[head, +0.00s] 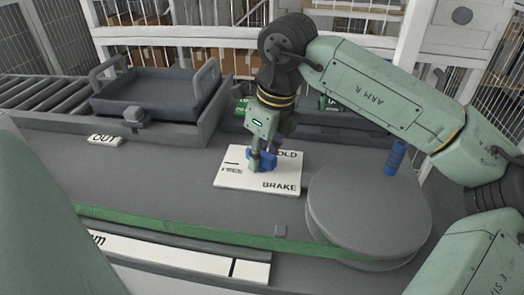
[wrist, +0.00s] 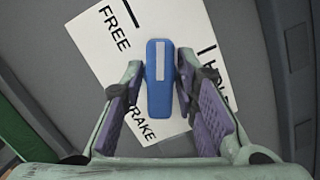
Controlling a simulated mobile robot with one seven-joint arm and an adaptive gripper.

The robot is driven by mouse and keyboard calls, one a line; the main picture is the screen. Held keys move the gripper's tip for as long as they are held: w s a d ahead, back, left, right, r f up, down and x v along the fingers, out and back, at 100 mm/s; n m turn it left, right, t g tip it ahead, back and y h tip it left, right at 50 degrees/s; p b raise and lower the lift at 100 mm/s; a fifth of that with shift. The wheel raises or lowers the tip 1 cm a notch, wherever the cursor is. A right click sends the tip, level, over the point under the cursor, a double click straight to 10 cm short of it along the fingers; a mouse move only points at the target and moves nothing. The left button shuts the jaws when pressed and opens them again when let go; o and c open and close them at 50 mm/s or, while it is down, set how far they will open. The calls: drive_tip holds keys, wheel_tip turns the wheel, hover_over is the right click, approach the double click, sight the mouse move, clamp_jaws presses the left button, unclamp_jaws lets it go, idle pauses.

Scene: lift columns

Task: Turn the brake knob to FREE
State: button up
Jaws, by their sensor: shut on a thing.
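The brake knob (head: 267,160) is a blue bar on a white plate (head: 238,182) lettered FREE, HOLD and BRAKE. My gripper (head: 262,158) reaches down from above and is shut on the knob, one finger on each side. In the wrist view the knob (wrist: 159,95) stands between the purple finger pads (wrist: 160,78). The white line on the knob points between the FREE mark (wrist: 131,13) and the HOLD mark (wrist: 207,50), nearer to FREE. The HOLD lettering is partly covered by my right finger.
A dark tray (head: 155,95) with handles sits at the back left, near an OUT label (head: 104,139). A green strip (head: 190,233) runs along the front.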

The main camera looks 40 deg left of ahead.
drive_tip(key=shift+s, duration=0.1)
drive_tip(key=shift+n+g+p, duration=0.3)
drive_tip(key=shift+n, duration=0.9)
drive_tip(key=n, duration=0.2)
drive_tip(key=shift+n+g, duration=0.3)
drive_tip(key=shift+n, duration=0.1)
drive_tip(key=o, duration=0.8)
drive_tip(key=shift+c, duration=0.2)
drive_tip(key=shift+r+p, duration=0.55)
drive_tip(key=shift+p, duration=0.05)
wheel_tip(320, 180, up, 8)
drive_tip(key=s+p, duration=0.1)
drive_tip(key=p, duration=0.3)
drive_tip(key=shift+s+d+f, duration=0.15)
drive_tip(key=shift+s+d, duration=0.05)
drive_tip(key=shift+d, duration=0.25)
